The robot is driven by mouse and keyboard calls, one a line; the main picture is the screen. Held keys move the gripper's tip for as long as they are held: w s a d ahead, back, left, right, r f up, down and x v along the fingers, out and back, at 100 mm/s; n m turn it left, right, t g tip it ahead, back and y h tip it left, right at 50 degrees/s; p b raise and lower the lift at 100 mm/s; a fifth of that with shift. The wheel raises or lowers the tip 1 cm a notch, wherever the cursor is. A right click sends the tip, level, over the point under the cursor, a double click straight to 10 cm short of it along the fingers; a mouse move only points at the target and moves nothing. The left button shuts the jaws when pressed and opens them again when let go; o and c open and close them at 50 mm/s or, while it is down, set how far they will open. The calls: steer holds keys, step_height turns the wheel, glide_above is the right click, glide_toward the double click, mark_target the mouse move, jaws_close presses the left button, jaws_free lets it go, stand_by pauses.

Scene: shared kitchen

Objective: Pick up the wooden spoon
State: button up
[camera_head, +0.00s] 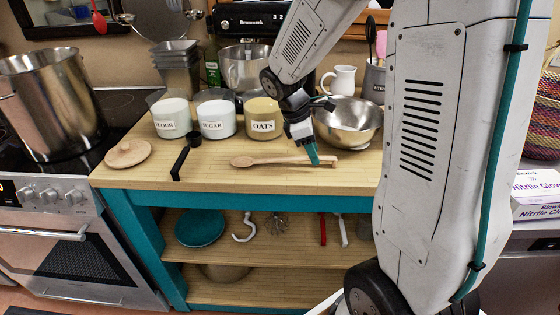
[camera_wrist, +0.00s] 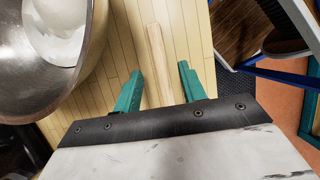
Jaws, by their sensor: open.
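The wooden spoon (camera_head: 285,161) lies flat on the light wooden worktop (camera_head: 225,180), its bowl to the left and its handle to the right. My gripper (camera_head: 313,155) is over the handle part of the spoon, with its teal fingers pointing down. In the wrist view the spoon's handle (camera_wrist: 159,65) runs between the two teal fingers of my gripper (camera_wrist: 158,82), with a gap on each side. The gripper is open and holds nothing. The spoon's bowl is hidden in the wrist view.
A metal mixing bowl (camera_head: 348,124) stands just behind the spoon and close beside the gripper. Jars labelled flour (camera_head: 171,118), sugar (camera_head: 215,120) and oats (camera_head: 264,118) stand behind. The worktop's front strip is clear.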

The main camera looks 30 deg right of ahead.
steer(key=shift+x, duration=0.75)
jaws_close()
steer(key=shift+r, duration=0.1)
steer(key=shift+r, duration=0.55)
step_height(320, 180, up, 2)
steer(key=shift+r, duration=0.15)
steer(key=s+a, duration=0.4)
steer(key=a, duration=0.3)
steer(key=s+a+r, duration=0.1)
steer(key=s+a, duration=0.3)
steer(key=a, duration=0.3)
steer(key=shift+r, duration=0.2)
